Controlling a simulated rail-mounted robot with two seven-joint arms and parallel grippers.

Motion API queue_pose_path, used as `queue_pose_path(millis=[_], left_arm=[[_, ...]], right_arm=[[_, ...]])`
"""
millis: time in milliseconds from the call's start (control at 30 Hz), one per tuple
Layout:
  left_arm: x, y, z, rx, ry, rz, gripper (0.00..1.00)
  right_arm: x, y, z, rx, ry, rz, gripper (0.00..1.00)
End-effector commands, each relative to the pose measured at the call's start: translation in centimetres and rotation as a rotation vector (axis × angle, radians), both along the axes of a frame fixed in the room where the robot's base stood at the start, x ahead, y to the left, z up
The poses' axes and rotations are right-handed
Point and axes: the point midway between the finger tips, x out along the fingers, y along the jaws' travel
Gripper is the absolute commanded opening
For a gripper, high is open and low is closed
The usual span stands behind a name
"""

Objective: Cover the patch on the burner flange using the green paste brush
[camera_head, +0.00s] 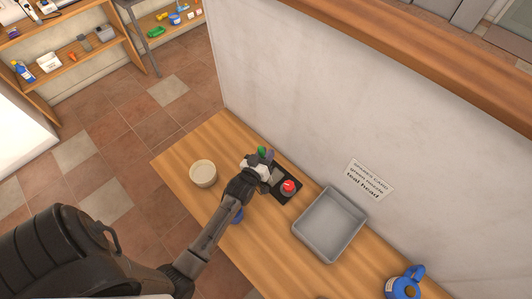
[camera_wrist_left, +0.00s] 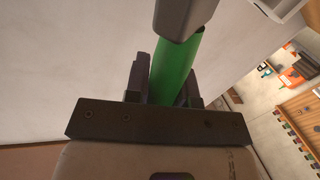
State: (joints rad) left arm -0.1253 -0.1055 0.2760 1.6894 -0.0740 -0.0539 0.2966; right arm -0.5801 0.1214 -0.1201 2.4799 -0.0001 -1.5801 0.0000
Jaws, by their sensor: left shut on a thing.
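My left gripper (camera_head: 262,160) is over the wooden table, close to the pale wall. It is shut on a green cylindrical handle, likely the green paste brush (camera_wrist_left: 176,68), which stands between the two fingers in the left wrist view. A grey block-like part covers the handle's upper end there. In the head view only a small green bit of it (camera_head: 262,151) shows at the gripper's tip. The brush's bristles cannot be made out. I cannot identify the burner flange or its patch in either view. My right gripper is not in view.
A red button on a black base (camera_head: 280,196) lies just right of the gripper, then an empty grey tray (camera_head: 316,246). A cream bowl (camera_head: 203,173) stands to the left. A blue item (camera_head: 237,215) is partly behind my arm. A blue jug (camera_head: 402,287) stands lower right.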

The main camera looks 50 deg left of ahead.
Motion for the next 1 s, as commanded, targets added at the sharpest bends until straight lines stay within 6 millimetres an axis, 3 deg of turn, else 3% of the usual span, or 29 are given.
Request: queue_pose_path(millis=[400,1000], left_arm=[[0.0,-1.9,-0.1,0.001,0.001,0.0,0.0],[0.0,0.5,-0.1,0.0,0.002,0.0,0.0]], right_arm=[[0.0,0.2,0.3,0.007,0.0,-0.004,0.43],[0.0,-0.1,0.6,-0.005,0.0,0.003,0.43]])
